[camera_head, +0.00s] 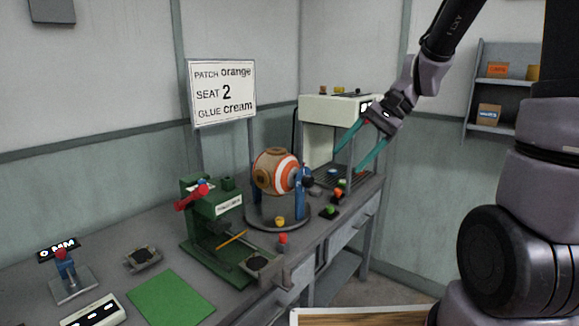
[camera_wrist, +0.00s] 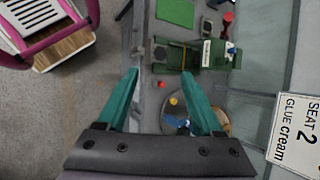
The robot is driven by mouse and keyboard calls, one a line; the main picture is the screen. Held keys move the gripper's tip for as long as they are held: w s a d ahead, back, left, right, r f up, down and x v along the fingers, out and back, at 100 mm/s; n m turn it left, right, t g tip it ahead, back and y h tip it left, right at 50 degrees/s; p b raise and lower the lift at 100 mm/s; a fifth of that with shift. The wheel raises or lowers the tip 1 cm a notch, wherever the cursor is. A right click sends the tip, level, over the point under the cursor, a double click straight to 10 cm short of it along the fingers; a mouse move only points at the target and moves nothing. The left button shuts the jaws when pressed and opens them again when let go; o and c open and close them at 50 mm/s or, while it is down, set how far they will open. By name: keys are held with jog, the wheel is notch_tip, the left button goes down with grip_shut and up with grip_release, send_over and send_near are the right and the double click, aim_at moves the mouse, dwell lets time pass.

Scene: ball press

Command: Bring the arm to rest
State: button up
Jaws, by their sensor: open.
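My gripper (camera_head: 358,152) is raised at the right of the head view, in front of the cream machine at the back of the bench. Its two teal fingers are spread wide with nothing between them. In the wrist view my gripper (camera_wrist: 163,78) is open too, pointing down over the bench edge and the floor. My arm reaches up to the top right of the head view.
The grey bench (camera_head: 110,245) carries a striped ball (camera_head: 275,172) on a round stand, a green press (camera_head: 205,225), a green mat (camera_head: 172,297) and the cream machine (camera_head: 325,108). A sign (camera_head: 222,93) stands behind. A wall shelf (camera_head: 492,130) is at right.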

jog(key=s+d+r+n+t+h, duration=0.2)
jog(key=s+d+r+t+h, duration=0.3)
jog(key=r, duration=0.7)
jog(key=s+d+t, duration=0.2)
jog(key=s+d, duration=0.2)
jog(key=d, duration=0.1)
jog(key=shift+s+d+t+h, duration=0.2)
jog(key=shift+s+t+h, duration=0.05)
jog(key=shift+t+h, duration=0.15)
